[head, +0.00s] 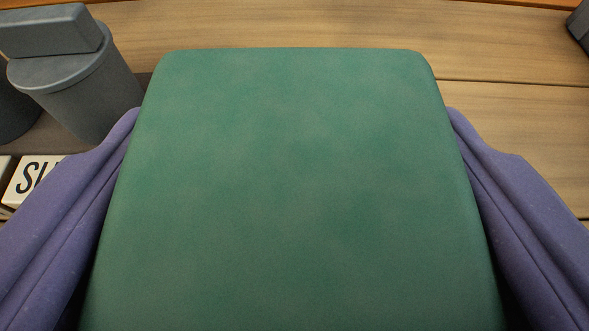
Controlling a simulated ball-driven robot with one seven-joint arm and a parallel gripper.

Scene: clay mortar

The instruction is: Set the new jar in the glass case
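A large green block-like thing (290,190) with rounded corners fills the middle of the head view; I cannot tell whether it is the new jar. My gripper (293,115) has its two purple fingers on its left and right sides, and they appear to press against it. The green thing hides what lies below and behind it. No glass case can be made out.
A grey canister (85,95) with a blocky lid handle stands at the upper left, close to the left finger. A white label (27,178) reading "SU" is partly hidden below it. Bare wooden planks (500,45) lie behind. A dark grey thing (581,27) shows at the upper right.

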